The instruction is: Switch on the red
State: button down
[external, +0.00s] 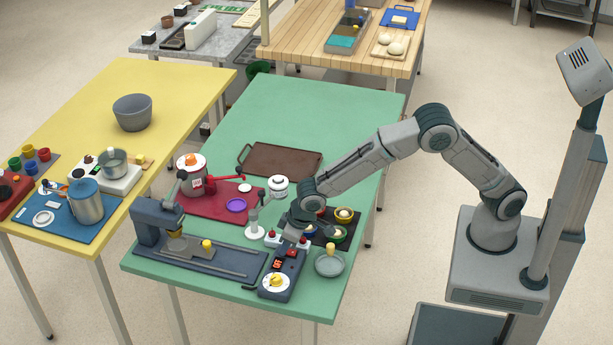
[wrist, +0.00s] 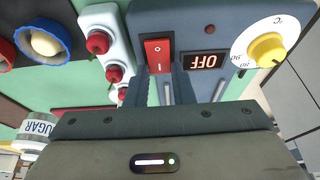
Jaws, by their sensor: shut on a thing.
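The red rocker switch (wrist: 158,52) is set in the top of a dark blue control box (wrist: 205,18). Its face has white marks. Beside it, a small display (wrist: 204,61) reads OFF in red. My gripper (wrist: 160,72) is at the near end of the switch, with one finger on either side, shut on it. The fingers hide part of that end. In the external view, my gripper (external: 294,240) points down at the rear of the box (external: 283,290), near the front edge of the green table.
A yellow knob (wrist: 267,49) on a white temperature dial is right of the display. A grey bowl (external: 329,264) is right of the box, and a dark blue press (external: 157,222) is left.

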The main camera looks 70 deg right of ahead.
jog(key=shift+w+g, duration=0.15)
jog(key=shift+g, duration=0.25)
jog(key=c, duration=1.2)
grip_release()
jog(key=shift+c, duration=0.2)
jog(key=b+v, duration=0.1)
jog(key=v, duration=1.2)
jog(key=shift+r, duration=0.4)
